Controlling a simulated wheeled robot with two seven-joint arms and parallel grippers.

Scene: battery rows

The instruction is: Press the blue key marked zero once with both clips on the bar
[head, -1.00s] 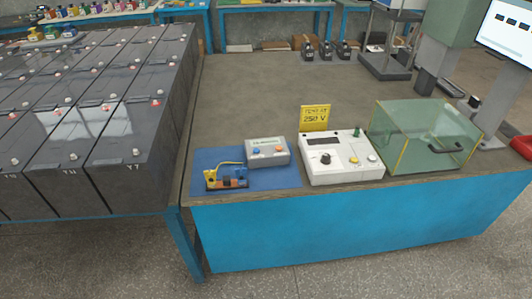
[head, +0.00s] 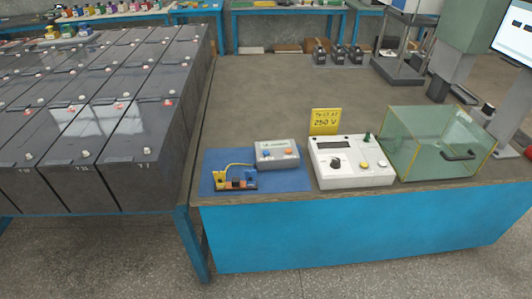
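A small light-grey meter box (head: 277,162) lies on a blue mat (head: 290,184) near the front of the bench. On its top are a blue key (head: 266,154) and an orange key (head: 289,151); the zero mark is too small to read. Left of it is a short bar (head: 237,185) with orange and dark parts. A yellow clip (head: 219,179) stands at the bar's left end and a blue clip (head: 251,176) at its right end. They appear to be on the bar, but their grip is too small to confirm. A yellow lead runs to the box. Neither of my grippers is in view.
A white tester (head: 350,178) with a black knob stands right of the mat, with a yellow 250 V sign (head: 325,121) behind it. A glass box (head: 430,145) is further right. Rows of dark batteries (head: 130,140) fill the left. The bench (head: 270,95) behind is mostly clear.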

